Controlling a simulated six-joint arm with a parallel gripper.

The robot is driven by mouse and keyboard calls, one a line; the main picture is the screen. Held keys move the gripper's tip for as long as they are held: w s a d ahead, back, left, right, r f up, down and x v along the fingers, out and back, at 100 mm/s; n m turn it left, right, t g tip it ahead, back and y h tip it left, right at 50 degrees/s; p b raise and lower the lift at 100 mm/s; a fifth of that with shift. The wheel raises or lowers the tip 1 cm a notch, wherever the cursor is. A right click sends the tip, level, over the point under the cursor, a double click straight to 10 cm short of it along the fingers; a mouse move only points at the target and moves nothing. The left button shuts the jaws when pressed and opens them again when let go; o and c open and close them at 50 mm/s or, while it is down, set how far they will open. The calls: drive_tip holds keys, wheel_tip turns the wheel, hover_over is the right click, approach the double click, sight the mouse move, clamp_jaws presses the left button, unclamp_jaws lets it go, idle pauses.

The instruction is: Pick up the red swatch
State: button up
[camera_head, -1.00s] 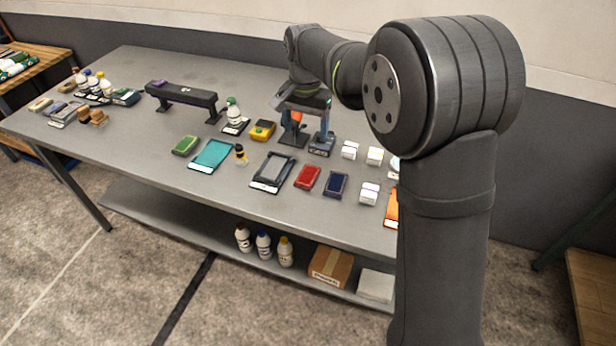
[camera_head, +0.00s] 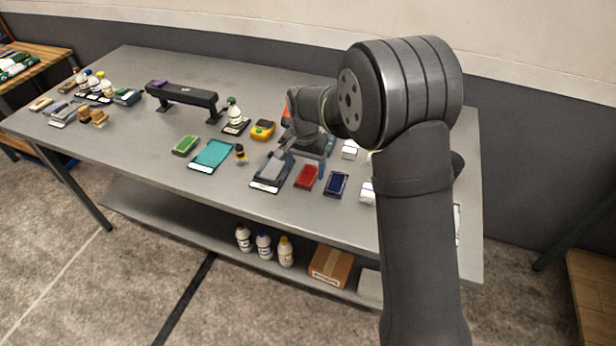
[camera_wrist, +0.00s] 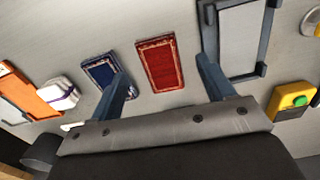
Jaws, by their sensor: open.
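The red swatch (camera_head: 307,177) lies flat on the grey table near its front edge, between a dark-framed tray and a blue swatch. In the wrist view the red swatch (camera_wrist: 161,64) shows a pale patterned border. My gripper (camera_wrist: 163,75) is open, with one blue-grey finger on each side of the red swatch in that view. The jaws are empty. In the head view my gripper (camera_head: 300,165) is above the table close to the red swatch, partly hidden by my arm.
The blue swatch (camera_head: 336,184) lies just right of the red one, and one finger overlaps it in the wrist view (camera_wrist: 101,70). The framed tray (camera_head: 266,183) is close on the left. A yellow device (camera_head: 262,130), a teal sheet (camera_head: 211,155) and white blocks (camera_head: 349,150) lie nearby.

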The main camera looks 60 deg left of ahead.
sight(306, 179)
wheel_tip(306, 179, down, 4)
drive_tip(key=shift+w+r, duration=0.1)
drive_tip(key=c, duration=1.1)
drive_tip(key=shift+o, duration=0.2)
drive_tip(key=shift+r, duration=0.1)
